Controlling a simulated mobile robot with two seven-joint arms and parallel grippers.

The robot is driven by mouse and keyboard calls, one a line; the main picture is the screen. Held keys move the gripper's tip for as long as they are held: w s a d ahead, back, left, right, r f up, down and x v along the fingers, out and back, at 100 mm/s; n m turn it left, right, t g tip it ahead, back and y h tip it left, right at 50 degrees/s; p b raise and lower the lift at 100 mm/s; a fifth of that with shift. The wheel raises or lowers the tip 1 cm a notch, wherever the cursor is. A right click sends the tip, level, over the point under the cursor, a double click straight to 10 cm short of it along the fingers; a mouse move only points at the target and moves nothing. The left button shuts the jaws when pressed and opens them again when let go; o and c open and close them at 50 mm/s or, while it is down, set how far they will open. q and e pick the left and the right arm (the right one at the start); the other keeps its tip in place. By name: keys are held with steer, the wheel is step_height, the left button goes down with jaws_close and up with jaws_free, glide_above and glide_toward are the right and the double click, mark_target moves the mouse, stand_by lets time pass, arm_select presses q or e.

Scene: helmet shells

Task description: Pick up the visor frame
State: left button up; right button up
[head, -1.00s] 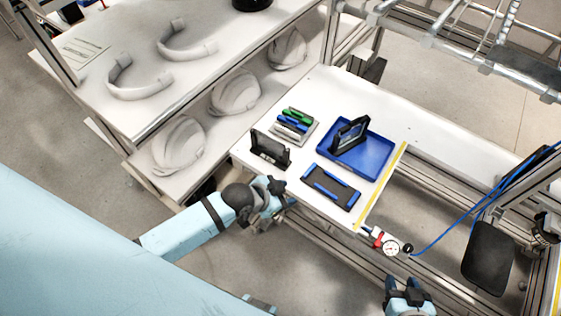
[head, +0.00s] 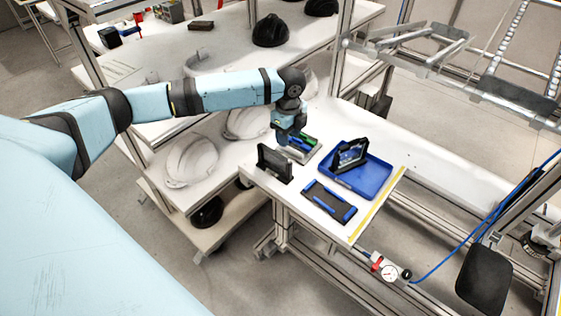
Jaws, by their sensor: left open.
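I cannot tell for sure which part is the visor frame. A black upright frame (head: 351,154) stands in a blue tray (head: 370,181) on the white workbench. A flat black and blue frame (head: 330,202) lies in front of the tray, and a black upright holder (head: 274,163) stands at the bench's left side. My left gripper (head: 289,138) is open and points down above a small grey tray with green and blue pieces (head: 305,143), partly hiding it. It appears to hold nothing. My right gripper is out of view.
White helmet shells (head: 190,160) sit on the shelf to the left. Dark helmets (head: 271,31) stand on the back table. The bench's back right part (head: 430,165) is clear.

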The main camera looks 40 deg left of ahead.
arm_select(q)
glide_above(287, 165)
steer(key=f, duration=0.7)
steer(key=shift+w+a+f+p, duration=0.2)
steer(key=shift+w+a+p, duration=0.1)
steer(key=shift+w, duration=0.1)
steer(key=shift+d+f, duration=0.1)
steer(key=shift+f, duration=0.5)
step_height(287, 165, down, 5)
steer(key=shift+f+p, duration=0.1)
steer(key=shift+p, duration=0.45)
steer(key=shift+c, duration=0.2)
jaws_close()
